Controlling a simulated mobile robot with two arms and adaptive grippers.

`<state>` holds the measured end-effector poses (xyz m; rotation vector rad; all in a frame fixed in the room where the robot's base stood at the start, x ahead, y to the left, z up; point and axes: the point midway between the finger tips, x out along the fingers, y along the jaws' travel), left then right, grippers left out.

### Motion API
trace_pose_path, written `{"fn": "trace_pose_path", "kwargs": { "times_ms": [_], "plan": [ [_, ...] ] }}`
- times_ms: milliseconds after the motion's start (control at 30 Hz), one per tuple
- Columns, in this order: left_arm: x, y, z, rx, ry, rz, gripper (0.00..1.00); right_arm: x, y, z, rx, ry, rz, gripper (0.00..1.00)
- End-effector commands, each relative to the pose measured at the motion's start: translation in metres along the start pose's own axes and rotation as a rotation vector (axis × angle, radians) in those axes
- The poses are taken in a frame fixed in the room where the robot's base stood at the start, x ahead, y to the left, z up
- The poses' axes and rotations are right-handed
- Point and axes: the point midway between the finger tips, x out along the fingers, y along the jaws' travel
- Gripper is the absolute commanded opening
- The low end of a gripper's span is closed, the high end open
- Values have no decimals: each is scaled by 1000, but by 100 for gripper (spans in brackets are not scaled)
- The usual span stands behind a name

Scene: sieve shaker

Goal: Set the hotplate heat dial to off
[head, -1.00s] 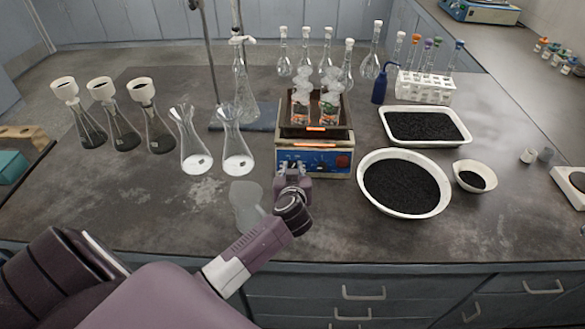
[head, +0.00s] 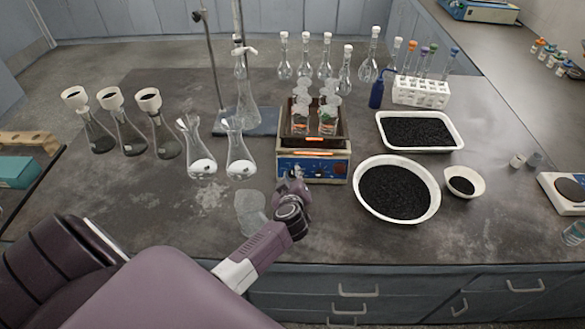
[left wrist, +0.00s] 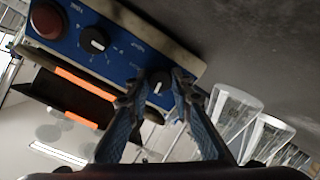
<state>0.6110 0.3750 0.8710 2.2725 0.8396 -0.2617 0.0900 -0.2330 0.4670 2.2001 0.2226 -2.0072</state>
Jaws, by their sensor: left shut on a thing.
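The hotplate (head: 313,167) stands on the bench, with its blue control panel facing me. Glass beakers stand in the dark tray on its top. In the left wrist view the panel (left wrist: 122,58) appears tilted, with a red round part (left wrist: 46,20) at one end and a black dial with a white mark (left wrist: 94,40) in the middle. A second black dial (left wrist: 158,84) sits between my left fingertips. My left gripper (head: 293,178) is at the panel's left end, shut on this second dial; it also shows in the left wrist view (left wrist: 154,90). The dial labels are too small to read. My right gripper is out of view.
Flasks (head: 240,160) stand left of the hotplate, and a clear glass vessel (head: 251,213) is close beside my left gripper. A round white bowl of black grains (head: 432,208) is to the right. A stand (head: 214,75) rises behind.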

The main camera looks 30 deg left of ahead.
Motion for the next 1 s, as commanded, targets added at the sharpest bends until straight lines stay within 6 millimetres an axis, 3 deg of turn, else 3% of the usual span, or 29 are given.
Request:
{"fn": "trace_pose_path", "kwargs": {
  "times_ms": [33, 400, 1000],
  "plan": [
    [-2, 1, -2, -44, -4, -3, 0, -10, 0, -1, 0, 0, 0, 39],
    [-2, 0, -1, -398, -16, 0, 0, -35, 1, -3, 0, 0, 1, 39],
    [0, -2, 1, -936, -34, 7, 0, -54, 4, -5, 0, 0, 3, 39]
  ]
}}
